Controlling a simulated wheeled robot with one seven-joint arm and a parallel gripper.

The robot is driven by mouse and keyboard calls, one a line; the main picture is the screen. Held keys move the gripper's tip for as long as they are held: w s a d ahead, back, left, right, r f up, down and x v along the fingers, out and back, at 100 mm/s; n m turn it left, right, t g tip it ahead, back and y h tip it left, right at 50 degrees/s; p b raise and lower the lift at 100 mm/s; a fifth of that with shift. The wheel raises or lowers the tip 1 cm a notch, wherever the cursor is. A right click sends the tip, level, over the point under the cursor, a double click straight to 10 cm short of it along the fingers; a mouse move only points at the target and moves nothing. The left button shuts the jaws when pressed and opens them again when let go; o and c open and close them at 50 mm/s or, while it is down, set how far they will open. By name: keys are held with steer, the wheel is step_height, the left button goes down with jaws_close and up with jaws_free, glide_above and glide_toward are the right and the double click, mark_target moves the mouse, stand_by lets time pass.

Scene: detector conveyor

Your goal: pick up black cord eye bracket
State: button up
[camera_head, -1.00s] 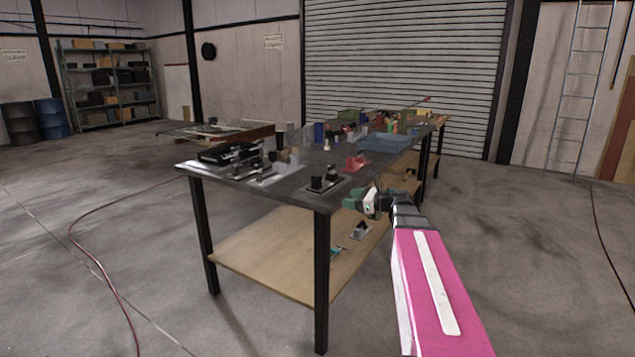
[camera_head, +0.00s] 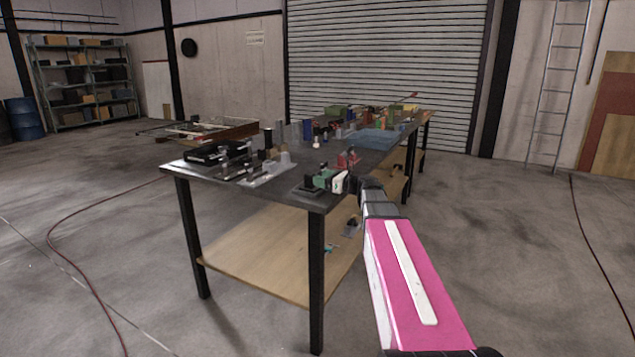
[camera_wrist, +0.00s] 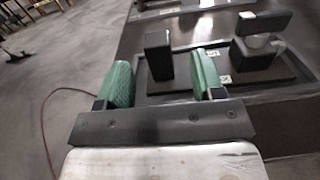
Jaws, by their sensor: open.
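In the wrist view an upright black block (camera_wrist: 158,52) stands on a dark flat plate (camera_wrist: 180,88) near the table edge. A second black piece (camera_wrist: 262,25), with a wide top over a pale round part, stands on the same plate to the right. I cannot tell which of them is the cord eye bracket. My gripper (camera_wrist: 162,80) is open, its green fingers to the left and right of the upright block, with nothing gripped. In the head view my gripper (camera_head: 325,181) is at the table's near right corner and hides most of the plate.
The dark worktable (camera_head: 290,196) carries many small parts. A red part (camera_head: 347,159) and a blue tray (camera_head: 375,139) lie beyond the gripper. Black and metal fixtures (camera_head: 215,155) stand to the left. A wooden lower shelf (camera_head: 265,263) is below. The floor at right is open.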

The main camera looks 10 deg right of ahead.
mark_target(313, 174)
steer(key=x, duration=0.4)
steer(key=shift+a, duration=0.1)
steer(key=shift+s, duration=0.1)
jaws_close()
